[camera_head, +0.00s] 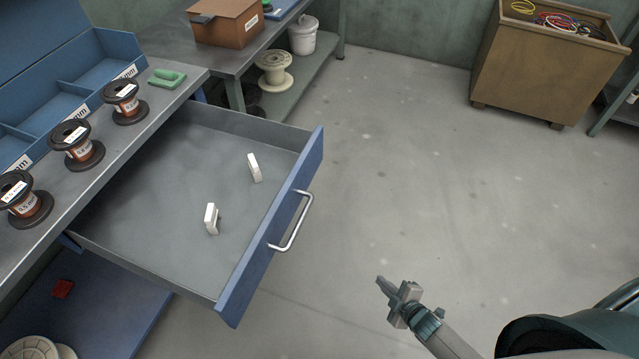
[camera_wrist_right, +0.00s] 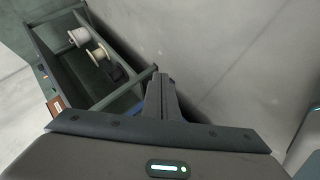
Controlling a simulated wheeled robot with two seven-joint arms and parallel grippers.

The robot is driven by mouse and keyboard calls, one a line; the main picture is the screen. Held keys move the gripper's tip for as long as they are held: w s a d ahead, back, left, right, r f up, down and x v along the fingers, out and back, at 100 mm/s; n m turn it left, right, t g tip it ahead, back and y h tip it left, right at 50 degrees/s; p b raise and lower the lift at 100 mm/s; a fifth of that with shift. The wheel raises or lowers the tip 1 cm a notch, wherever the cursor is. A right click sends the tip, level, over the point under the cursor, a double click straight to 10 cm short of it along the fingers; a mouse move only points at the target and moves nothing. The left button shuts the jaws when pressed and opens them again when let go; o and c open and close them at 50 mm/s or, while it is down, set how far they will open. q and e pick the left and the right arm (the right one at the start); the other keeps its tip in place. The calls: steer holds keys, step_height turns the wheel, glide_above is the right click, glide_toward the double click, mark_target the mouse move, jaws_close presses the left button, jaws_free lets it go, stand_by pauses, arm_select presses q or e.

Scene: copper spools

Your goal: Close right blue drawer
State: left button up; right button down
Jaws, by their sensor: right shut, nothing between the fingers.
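The blue drawer (camera_head: 268,233) stands pulled far out from under the grey workbench, with its blue front facing right. Its silver bar handle (camera_head: 293,222) is on the outside of that front. My right gripper (camera_head: 381,281) is shut and empty, to the right of the drawer front and apart from the handle. Its shut fingers also show in the right wrist view (camera_wrist_right: 162,85). My left gripper is not in view.
Copper spools (camera_head: 77,144) stand along the workbench (camera_head: 178,105) beside a blue divided bin (camera_head: 93,75). A green object (camera_head: 166,78) lies near the bench corner. A wooden crate (camera_head: 545,65) stands at the back right. The floor (camera_head: 420,180) right of the drawer is clear.

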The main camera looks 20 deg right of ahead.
mark_target(307, 175)
steer(key=w+d+r+n+t+y+b, duration=0.1)
steer(key=w+r+n+t+y+b, duration=0.15)
steer(key=w+r+n, duration=0.65)
steer(key=w+d+r+n+t+y+b, duration=0.1)
steer(key=w+r+n+t+y+b, duration=0.15)
steer(key=w+r+n+y, duration=0.6)
arm_select(q)
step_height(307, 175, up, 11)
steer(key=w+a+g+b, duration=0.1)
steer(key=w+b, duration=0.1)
steer(key=b, duration=0.2)
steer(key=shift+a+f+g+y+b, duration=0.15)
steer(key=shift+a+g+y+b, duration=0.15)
arm_select(e)
steer(key=s+a+r+n+g+y, duration=0.1)
steer(key=s+a+r+n+g, duration=0.1)
steer(key=r+n, duration=0.6)
steer(key=s+a+r+n+g, duration=0.3)
steer(key=s+a+r+n, duration=0.1)
steer(key=r+n, duration=0.4)
steer(key=shift+y, duration=0.4)
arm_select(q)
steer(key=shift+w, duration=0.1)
arm_select(e)
steer(key=shift+w+a, duration=0.1)
steer(key=shift+a, duration=0.05)
